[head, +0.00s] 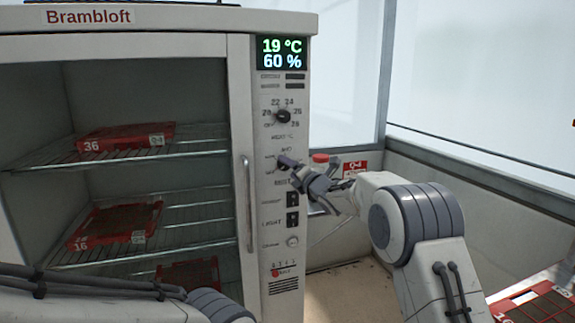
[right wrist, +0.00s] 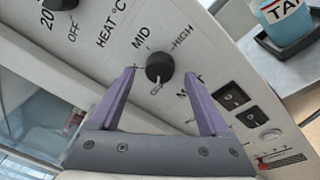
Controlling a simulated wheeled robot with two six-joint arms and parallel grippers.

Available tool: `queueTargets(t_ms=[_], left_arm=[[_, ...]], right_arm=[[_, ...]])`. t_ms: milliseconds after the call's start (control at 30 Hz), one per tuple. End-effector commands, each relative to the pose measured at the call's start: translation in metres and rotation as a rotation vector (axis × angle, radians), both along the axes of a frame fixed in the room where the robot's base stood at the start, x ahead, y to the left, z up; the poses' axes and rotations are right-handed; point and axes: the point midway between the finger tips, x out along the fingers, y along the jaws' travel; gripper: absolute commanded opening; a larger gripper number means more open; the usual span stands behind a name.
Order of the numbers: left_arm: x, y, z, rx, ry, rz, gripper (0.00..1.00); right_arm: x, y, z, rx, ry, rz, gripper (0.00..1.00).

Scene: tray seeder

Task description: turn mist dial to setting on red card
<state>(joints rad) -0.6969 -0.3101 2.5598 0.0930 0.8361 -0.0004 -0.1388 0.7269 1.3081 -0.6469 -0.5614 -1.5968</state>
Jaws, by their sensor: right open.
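The mist dial (right wrist: 160,67) is a round black knob on the white control panel. In the right wrist view its white pointer mark faces down the picture, beside a small label that I cannot read clearly; MID and HIGH are printed above it. My right gripper (right wrist: 158,78) is open, with its purple fingers on either side of the dial; I cannot tell whether they touch it. In the head view the right gripper (head: 296,173) partly hides the dial. A small red card (head: 355,169) shows behind it to the right; its text is too small to read. My left gripper is out of view.
The heat dial (head: 283,116) sits above, and black switches (head: 292,210) sit below. The cabinet door has a vertical handle (head: 247,203) left of the panel. In the right wrist view a blue cup (right wrist: 286,20) stands in a dark tray.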

Motion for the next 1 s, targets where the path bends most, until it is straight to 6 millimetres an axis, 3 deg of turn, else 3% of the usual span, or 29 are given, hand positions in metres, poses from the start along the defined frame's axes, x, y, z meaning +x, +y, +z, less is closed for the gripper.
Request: queueTargets(t_ms=[200, 533, 567, 767, 1000], left_arm=[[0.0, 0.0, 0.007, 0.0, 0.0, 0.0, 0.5], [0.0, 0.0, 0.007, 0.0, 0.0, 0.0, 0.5], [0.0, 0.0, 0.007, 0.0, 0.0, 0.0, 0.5], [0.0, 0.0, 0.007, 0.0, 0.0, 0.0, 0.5], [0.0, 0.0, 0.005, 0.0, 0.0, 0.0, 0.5]], right_arm=[[0.014, 0.007, 0.0, -0.001, 0.0, -0.001, 0.8], [0.017, 0.008, 0.0, 0.0, 0.001, -0.001, 0.8], [0.017, 0.008, 0.0, 0.0, 0.001, -0.001, 0.76], [0.017, 0.008, 0.0, 0.0, 0.001, -0.001, 0.0], [0.017, 0.008, -0.001, 0.014, 0.005, -0.001, 0.0]])
